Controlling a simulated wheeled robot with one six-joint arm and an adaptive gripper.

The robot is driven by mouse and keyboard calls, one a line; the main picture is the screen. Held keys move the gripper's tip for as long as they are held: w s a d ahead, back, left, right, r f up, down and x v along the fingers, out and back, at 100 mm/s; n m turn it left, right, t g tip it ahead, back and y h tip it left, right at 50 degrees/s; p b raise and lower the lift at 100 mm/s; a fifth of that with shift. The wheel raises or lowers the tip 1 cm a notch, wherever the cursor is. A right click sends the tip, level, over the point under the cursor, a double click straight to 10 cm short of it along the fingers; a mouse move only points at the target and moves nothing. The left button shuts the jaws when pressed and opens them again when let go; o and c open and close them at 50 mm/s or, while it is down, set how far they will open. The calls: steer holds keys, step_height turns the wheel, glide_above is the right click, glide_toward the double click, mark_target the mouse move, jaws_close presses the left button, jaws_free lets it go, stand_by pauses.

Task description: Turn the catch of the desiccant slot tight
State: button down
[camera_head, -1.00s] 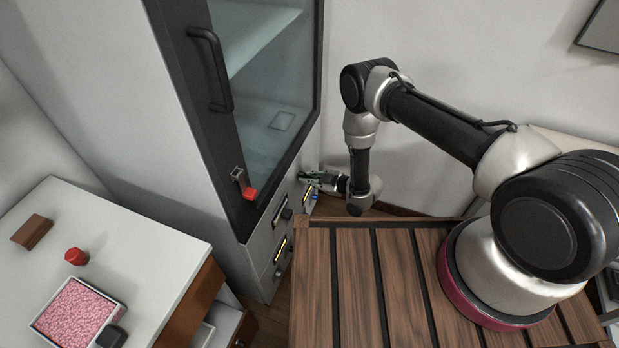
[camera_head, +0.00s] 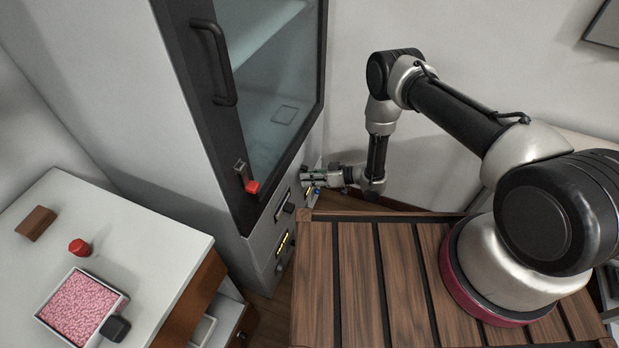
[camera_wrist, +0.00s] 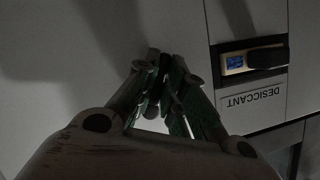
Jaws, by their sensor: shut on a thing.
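The desiccant slot (camera_wrist: 236,63) shows at the right of the wrist view, with a blue-lit window, a dark knob-like part (camera_wrist: 269,58) and an upside-down "DESICCANT" label (camera_wrist: 253,100). My gripper (camera_wrist: 160,82) has its fingertips drawn together on the pale cabinet face, to the left of that slot. It is shut on a small part, apparently the catch; the fingers hide nearly all of it, so its angle cannot be told. In the head view my gripper (camera_head: 306,177) is at the cabinet's lower front, near its far edge, just above a small blue part (camera_head: 317,190).
The tall cabinet (camera_head: 262,237) has a glass door with a red-tipped latch (camera_head: 251,186). Other slots with dark knobs sit lower on its front. A slatted wooden top (camera_head: 360,285) lies close below my arm. A white table (camera_head: 140,240) at left holds a pink-filled tray.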

steer(key=shift+s+r+m, duration=0.1)
steer(key=shift+s+m, duration=0.1)
steer(key=shift+m, duration=0.4)
steer(key=shift+g+y, duration=0.3)
steer(key=c, duration=1.5)
jaws_free()
steer(key=shift+r, duration=0.1)
steer(key=v, duration=1.1)
steer(key=shift+d, duration=0.4)
steer(key=shift+r, duration=0.15)
